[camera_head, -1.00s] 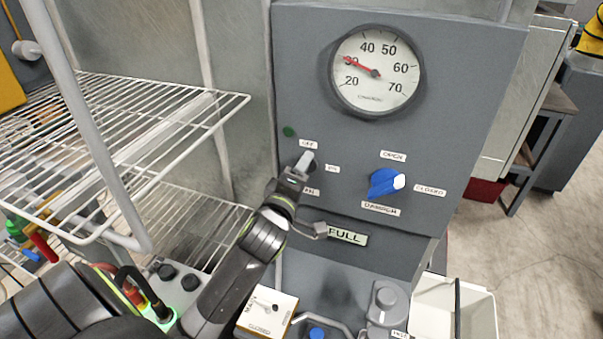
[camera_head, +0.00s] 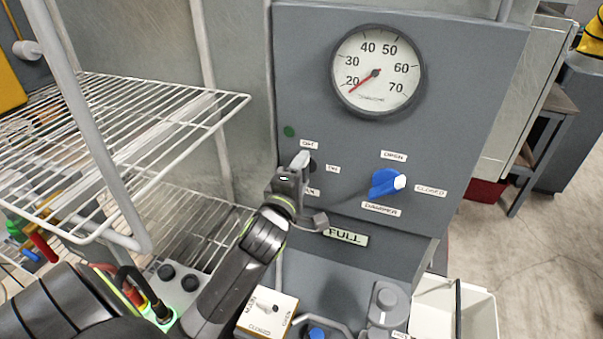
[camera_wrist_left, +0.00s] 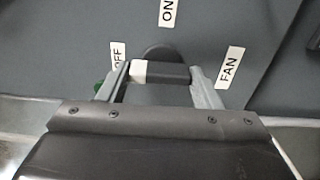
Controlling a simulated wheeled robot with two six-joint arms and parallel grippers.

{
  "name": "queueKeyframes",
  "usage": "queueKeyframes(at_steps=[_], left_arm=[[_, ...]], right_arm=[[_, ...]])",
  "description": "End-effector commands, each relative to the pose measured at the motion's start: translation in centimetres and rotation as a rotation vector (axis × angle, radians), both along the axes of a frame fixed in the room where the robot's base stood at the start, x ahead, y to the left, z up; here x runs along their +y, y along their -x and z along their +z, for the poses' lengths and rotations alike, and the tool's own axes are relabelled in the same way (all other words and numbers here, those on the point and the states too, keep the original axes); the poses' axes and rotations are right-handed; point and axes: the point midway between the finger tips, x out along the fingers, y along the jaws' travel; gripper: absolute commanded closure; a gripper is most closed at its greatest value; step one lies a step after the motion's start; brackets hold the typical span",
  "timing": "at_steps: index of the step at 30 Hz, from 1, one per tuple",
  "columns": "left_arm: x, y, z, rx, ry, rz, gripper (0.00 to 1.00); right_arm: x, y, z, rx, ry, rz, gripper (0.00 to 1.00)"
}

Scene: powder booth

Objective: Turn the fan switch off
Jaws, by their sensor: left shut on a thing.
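The fan switch (camera_head: 301,159) is a dark knob with a pale-tipped handle on the grey control panel (camera_head: 460,80). The OFF label is above it, ON to its right and FAN below. In the left wrist view the switch handle (camera_wrist_left: 172,73) lies across, its white tip toward the OFF label (camera_wrist_left: 117,55). My left gripper (camera_head: 291,177) is at the switch and shut on its handle; in the left wrist view its fingers (camera_wrist_left: 160,78) flank the handle's two ends. The gripper partly covers the FAN label. My right gripper is not in view.
A round gauge (camera_head: 376,73) sits above, its needle just below 20. A blue damper knob (camera_head: 386,182) is to the right of the switch. A FULL label (camera_head: 346,237) is below. A wire rack (camera_head: 130,125) stands at the left, and a white bin (camera_head: 478,300) at lower right.

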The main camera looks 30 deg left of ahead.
Motion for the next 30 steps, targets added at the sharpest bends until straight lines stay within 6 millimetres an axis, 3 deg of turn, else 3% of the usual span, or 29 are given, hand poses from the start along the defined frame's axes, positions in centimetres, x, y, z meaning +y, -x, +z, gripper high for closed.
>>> queueKeyframes(at_steps=[1,2,7,19,30], left_arm=[[0.0,0.0,0.0,0.000,0.004,-0.001,0.65],[0.0,0.0,0.0,0.000,0.004,-0.001,0.41],[0.0,0.0,0.0,0.000,0.003,-0.001,0.20],[-0.2,0.7,-0.1,0.000,0.002,-0.001,0.20],[-1.7,6.9,-0.4,0.000,0.005,0.000,0.20]], right_arm=[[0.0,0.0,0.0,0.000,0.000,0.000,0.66],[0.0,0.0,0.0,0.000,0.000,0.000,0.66],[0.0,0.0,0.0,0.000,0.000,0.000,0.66],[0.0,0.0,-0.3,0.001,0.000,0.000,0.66],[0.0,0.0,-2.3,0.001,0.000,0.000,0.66]])
